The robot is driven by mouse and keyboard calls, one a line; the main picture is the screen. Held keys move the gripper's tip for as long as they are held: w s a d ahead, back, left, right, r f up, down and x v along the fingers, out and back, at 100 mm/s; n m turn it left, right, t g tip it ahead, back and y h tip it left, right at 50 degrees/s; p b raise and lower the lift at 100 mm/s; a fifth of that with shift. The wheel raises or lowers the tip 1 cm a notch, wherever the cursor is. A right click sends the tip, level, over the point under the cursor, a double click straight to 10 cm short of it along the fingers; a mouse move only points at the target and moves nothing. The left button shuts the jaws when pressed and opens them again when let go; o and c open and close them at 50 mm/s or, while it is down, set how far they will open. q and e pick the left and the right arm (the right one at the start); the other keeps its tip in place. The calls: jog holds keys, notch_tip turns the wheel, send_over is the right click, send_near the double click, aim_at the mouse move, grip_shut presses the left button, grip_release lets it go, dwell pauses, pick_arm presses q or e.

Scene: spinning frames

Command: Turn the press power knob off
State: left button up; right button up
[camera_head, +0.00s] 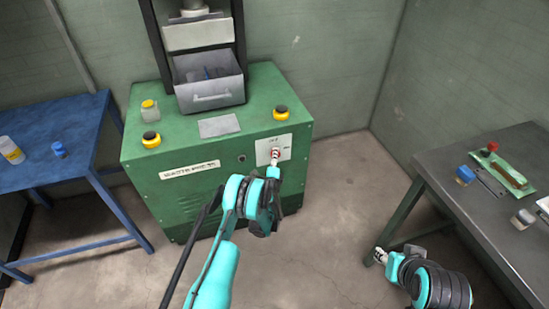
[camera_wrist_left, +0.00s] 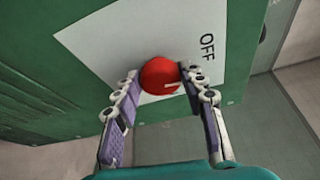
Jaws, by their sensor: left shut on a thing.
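The red round power knob (camera_wrist_left: 158,76) sits on a white plate (camera_wrist_left: 105,40) on the press's green front. In the head view the left gripper (camera_head: 274,165) reaches the plate (camera_head: 284,149) from below and partly covers the knob. My right gripper (camera_head: 380,255) is low at the right, away from the press; its jaws are too small to judge.
A blue table (camera_head: 60,115) is at left. A dark table (camera_head: 485,215) at right is close to my right arm. Floor between is clear.

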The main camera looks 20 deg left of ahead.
dwell(0.3)
pick_arm(q)
jog(key=o, duration=1.2)
jog(key=shift+c, duration=0.2)
jog(key=o, duration=0.3)
jog(key=r, duration=0.6)
jog(key=shift+w+a+r, duration=0.15)
jog(key=shift+a+r, duration=0.05)
jog(key=shift+r, duration=0.05)
jog(key=r, duration=0.2)
jog(key=d+r, duration=0.1)
jog(key=shift+s+r, duration=0.1)
jog(key=shift+s, duration=0.2)
jog(key=c, duration=0.3)
jog(key=shift+w, duration=0.2)
jog(key=shift+a+r, duration=0.1)
jog(key=shift+a, duration=0.1)
